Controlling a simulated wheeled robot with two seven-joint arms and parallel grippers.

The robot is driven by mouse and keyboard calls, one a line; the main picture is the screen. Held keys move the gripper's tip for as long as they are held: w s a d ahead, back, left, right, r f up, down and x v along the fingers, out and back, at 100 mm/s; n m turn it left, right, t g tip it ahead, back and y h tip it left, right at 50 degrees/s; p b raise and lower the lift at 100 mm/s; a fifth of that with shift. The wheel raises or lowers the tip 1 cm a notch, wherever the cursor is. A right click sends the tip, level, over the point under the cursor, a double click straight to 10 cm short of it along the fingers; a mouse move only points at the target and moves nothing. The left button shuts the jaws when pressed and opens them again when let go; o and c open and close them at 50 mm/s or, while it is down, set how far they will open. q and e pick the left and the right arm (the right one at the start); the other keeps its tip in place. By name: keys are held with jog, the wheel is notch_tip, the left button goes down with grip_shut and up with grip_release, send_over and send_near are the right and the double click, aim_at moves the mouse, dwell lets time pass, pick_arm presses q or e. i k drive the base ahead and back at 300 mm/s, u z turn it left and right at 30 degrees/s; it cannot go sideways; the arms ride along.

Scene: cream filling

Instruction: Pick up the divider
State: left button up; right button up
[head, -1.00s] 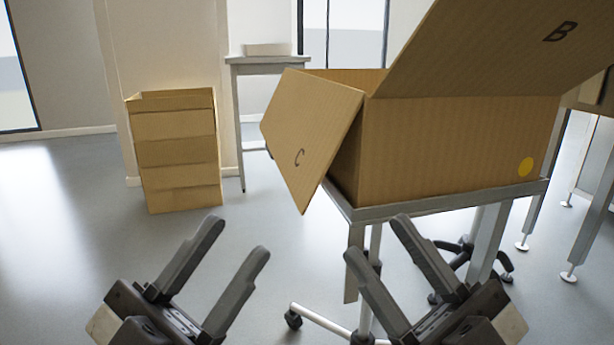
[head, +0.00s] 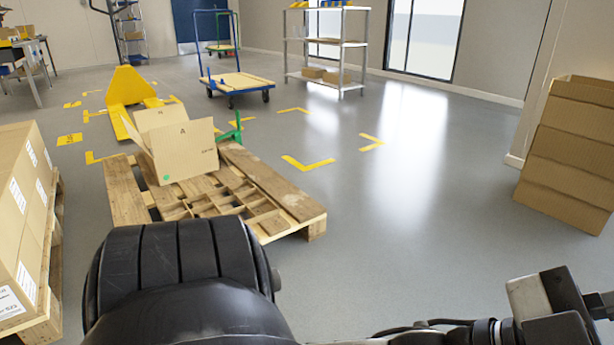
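A tan lattice with square compartments, which looks like the divider (head: 225,197), lies low on the wooden pallet (head: 290,195), in front of an open cardboard box (head: 185,153). It is well away from my arm, across the floor. A large black link of my own arm fills the bottom left centre.
A pallet of labelled boxes (head: 25,215) stands close at left. A yellow pallet jack (head: 128,88), a blue cart (head: 235,82) and a shelf rack (head: 340,45) stand farther back. A cardboard stack (head: 570,150) is at right. The middle floor is clear.

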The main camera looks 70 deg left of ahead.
aim_at(234, 197)
jog(key=u, duration=2.8)
